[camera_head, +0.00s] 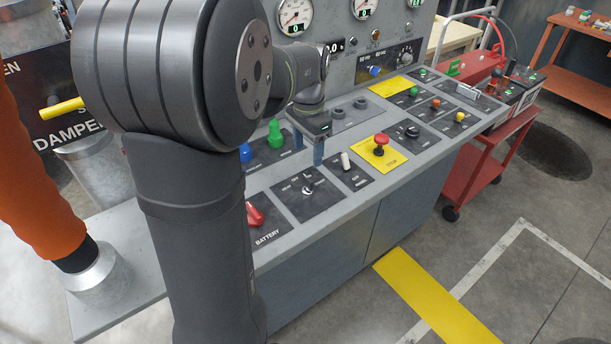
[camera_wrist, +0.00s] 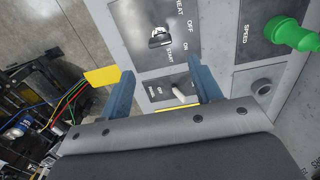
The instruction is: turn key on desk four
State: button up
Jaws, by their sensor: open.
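The key switch (camera_wrist: 160,38) sits on a dark panel marked HEAT, OFF, ON and START in the wrist view. It also shows in the head view (camera_head: 307,189) on the sloped desk top (camera_head: 290,240). My gripper (camera_wrist: 161,68) is open and empty, with its two blue fingers spread apart. In the wrist view the key lies beyond the fingertips, roughly between them sideways. In the head view my gripper (camera_head: 310,154) hangs above the desk, up the slope from the key. Its exact height cannot be told.
A white toggle (camera_head: 346,161) sits right of the key. A red emergency button (camera_head: 380,143) is farther right. A red battery knob (camera_head: 255,214) is at left. Green (camera_head: 275,134) and blue (camera_head: 246,152) levers stand behind. A red cart (camera_head: 480,150) adjoins the desk's right end.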

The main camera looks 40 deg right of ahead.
aim_at(308, 178)
notch_tip(308, 178, down, 10)
jog(key=shift+f, duration=0.15)
dwell(0.3)
jog(key=c, duration=1)
